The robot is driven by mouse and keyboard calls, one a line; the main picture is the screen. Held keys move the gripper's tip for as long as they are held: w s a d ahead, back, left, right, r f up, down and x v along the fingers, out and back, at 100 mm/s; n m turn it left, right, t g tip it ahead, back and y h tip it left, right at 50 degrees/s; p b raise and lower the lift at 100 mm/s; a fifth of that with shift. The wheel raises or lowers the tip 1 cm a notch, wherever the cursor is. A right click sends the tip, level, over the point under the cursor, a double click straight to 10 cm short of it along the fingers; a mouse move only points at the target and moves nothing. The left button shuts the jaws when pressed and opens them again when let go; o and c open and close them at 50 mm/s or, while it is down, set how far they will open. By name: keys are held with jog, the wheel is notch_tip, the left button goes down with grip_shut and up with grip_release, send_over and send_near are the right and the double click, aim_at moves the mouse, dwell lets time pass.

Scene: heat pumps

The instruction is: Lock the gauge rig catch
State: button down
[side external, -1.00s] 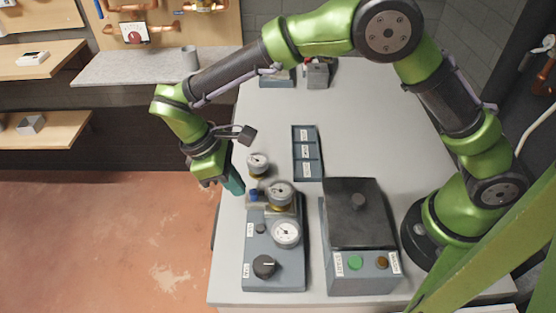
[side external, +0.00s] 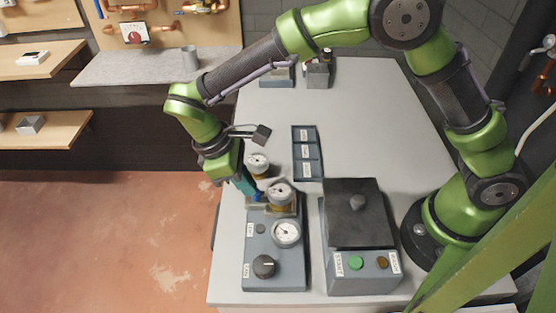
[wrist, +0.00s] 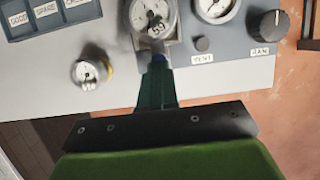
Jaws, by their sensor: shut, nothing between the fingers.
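The gauge rig (side external: 262,268) is a blue-grey box on the bench with a dial gauge (side external: 280,194) seated at its far end. The catch (side external: 257,197) shows as a small blue part at the left of that gauge, mostly hidden by my fingers. My gripper (side external: 250,193) is shut and empty, its teal fingers tilted down at the catch from the left. In the wrist view the fingertips (wrist: 157,62) overlap the grey end of the catch area below the seated gauge (wrist: 153,14). They look very close or touching; I cannot tell which.
A loose gauge (side external: 257,162) stands just behind the rig. The rig also carries a second dial (side external: 286,233), a vent button (side external: 261,229) and a black knob (side external: 264,266). A labelled tray (side external: 306,153) and a lidded box (side external: 353,232) stand to the right.

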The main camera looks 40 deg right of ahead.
jog(key=shift+f, duration=0.2)
jog(key=shift+w+a, duration=0.2)
jog(key=shift+w+a+r, duration=3.3)
jog(key=shift+w+r, duration=0.1)
jog(key=shift+r, duration=1.25)
jog(key=s+d+f, duration=0.5)
jog(key=f, duration=0.4)
jog(key=shift+s+d, duration=0.25)
jog(key=shift+s, duration=0.05)
